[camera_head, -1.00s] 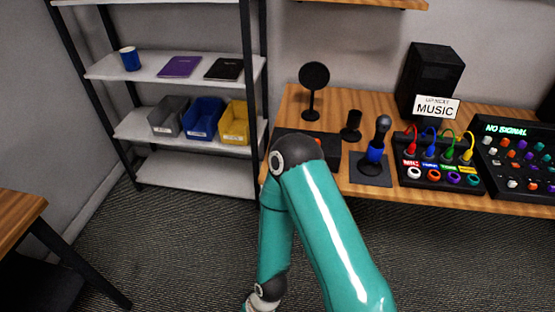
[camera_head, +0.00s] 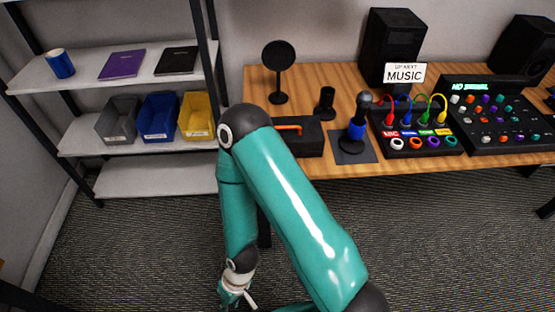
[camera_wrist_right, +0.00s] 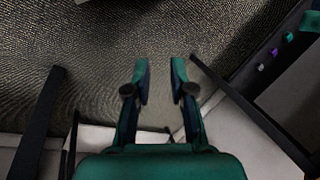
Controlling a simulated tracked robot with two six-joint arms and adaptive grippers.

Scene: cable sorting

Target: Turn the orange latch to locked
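The orange latch (camera_head: 289,128) is a short orange handle on a black box (camera_head: 308,140) at the left end of the wooden desk. My teal right arm's elbow covers the left part of the box. The forearm hangs down in front of the desk, so the right gripper is low and well away from the latch, partly cut off at the picture's bottom. In the right wrist view the right gripper (camera_wrist_right: 160,66) has its two fingers apart, empty, over the carpet. The latch cannot be made out there. My left gripper is not seen.
On the desk (camera_head: 345,80) stand a round black disc stand (camera_head: 278,70), a joystick (camera_head: 357,125), a cable panel (camera_head: 415,138) and a mixer (camera_head: 500,120). A metal shelf (camera_head: 150,180) with bins is at left. The carpet before the desk is clear.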

